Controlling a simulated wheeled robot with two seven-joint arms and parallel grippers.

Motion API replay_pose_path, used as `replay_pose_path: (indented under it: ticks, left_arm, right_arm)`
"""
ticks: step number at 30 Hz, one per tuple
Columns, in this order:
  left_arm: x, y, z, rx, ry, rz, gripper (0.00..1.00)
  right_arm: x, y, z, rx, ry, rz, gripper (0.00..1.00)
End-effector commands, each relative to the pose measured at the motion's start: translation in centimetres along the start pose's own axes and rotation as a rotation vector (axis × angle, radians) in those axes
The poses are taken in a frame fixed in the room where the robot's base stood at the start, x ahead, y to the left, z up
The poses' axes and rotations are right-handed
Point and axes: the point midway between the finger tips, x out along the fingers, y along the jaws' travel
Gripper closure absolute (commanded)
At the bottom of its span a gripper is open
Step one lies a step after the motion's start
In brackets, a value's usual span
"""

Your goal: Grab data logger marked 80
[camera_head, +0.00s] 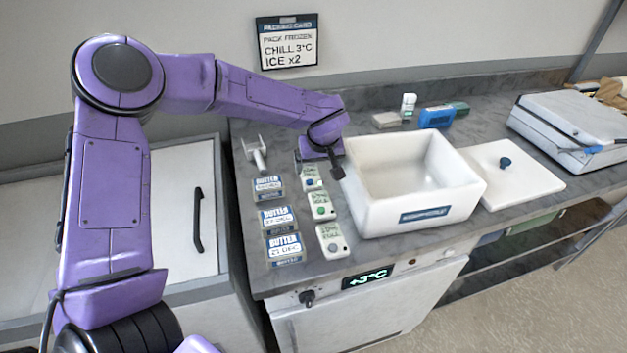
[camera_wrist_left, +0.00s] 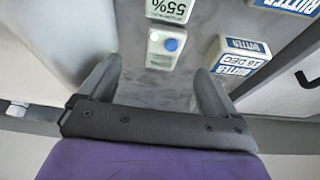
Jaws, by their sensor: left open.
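Several small white data loggers stand in a column left of the white box. The far logger (camera_head: 312,180) has a blue button, the middle logger (camera_head: 321,207) a green one, the near logger (camera_head: 331,241) a grey one. Their markings are too small to read in the head view. My left gripper (camera_head: 319,165) is open and empty at the far logger. In the left wrist view, the blue-button logger (camera_wrist_left: 167,46) lies ahead of and between the open fingers (camera_wrist_left: 158,80). Another logger (camera_wrist_left: 168,9) beyond it seems to read 55%. My right gripper is out of view.
Several butter packs (camera_head: 278,217) stand left of the loggers. The white box (camera_head: 415,185) is open, its lid (camera_head: 512,172) to the right. A white scoop-like tool (camera_head: 256,152), a blue item (camera_head: 436,117) and a grey case (camera_head: 565,130) are on the counter.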

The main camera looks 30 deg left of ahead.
Motion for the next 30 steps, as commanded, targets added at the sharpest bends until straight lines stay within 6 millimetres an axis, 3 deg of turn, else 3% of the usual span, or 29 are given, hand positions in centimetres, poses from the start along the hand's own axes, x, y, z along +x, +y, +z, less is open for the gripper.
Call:
replay_pose_path:
  ticks: [15,23,28,29,30]
  left_arm:
    - [7.8,-1.1,-0.2,-0.006,-0.001,-0.005,0.08]
    - [8.3,-1.0,-0.2,-0.006,0.000,-0.002,0.08]
    - [8.3,-1.0,-0.2,-0.006,0.000,-0.002,0.64]
    - [8.3,-1.0,-0.2,-0.006,0.000,-0.002,0.70]
    - [8.3,-1.0,-0.2,-0.006,0.000,-0.002,0.71]
  right_arm:
    - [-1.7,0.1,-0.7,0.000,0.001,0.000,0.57]
    - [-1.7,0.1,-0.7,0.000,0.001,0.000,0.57]
    - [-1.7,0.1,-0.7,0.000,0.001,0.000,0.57]
    - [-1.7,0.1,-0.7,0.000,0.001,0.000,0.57]
    - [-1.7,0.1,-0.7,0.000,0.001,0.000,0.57]
